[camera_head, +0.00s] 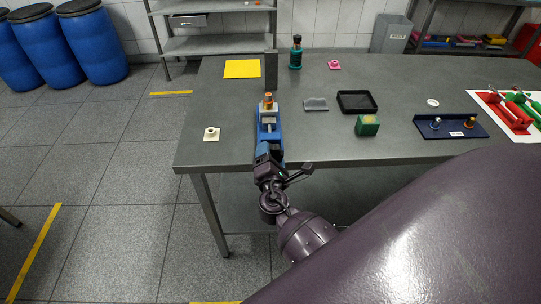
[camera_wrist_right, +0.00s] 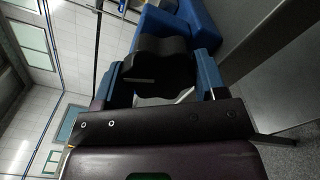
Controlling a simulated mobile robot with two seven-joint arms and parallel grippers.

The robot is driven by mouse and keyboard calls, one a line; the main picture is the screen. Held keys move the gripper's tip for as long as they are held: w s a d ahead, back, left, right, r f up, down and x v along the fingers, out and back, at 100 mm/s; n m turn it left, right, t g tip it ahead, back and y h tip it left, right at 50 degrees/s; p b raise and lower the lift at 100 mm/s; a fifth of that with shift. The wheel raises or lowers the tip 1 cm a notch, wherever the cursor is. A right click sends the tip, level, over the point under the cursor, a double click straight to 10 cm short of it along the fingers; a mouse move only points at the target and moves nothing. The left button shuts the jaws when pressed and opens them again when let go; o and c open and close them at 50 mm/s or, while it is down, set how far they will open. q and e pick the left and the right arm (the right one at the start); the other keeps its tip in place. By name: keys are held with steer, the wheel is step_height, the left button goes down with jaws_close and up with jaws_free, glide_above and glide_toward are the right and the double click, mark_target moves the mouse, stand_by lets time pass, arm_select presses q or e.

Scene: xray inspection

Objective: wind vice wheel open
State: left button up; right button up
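The blue vice (camera_head: 268,128) stands at the near edge of the grey table, with an orange-topped piece (camera_head: 268,101) at its far end. Its dark lobed wheel (camera_wrist_right: 162,72) shows in the right wrist view, in front of the blue vice body (camera_wrist_right: 198,22). My right gripper (camera_head: 268,152) is at the near end of the vice. In the wrist view the fingers of this gripper (camera_wrist_right: 163,86) stand on both sides of the wheel and appear to touch it. In the head view the wheel is hidden by the gripper. My left gripper is not in view.
A dark upright plate (camera_head: 271,70) stands behind the vice. A white piece (camera_head: 211,134) lies to the left. A grey block (camera_head: 316,104), a black tray (camera_head: 357,102) and a green block (camera_head: 367,125) lie to the right. A teal bottle (camera_head: 296,53) stands at the back.

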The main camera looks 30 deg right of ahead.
steer(key=o, duration=0.4)
steer(key=shift+f, duration=0.15)
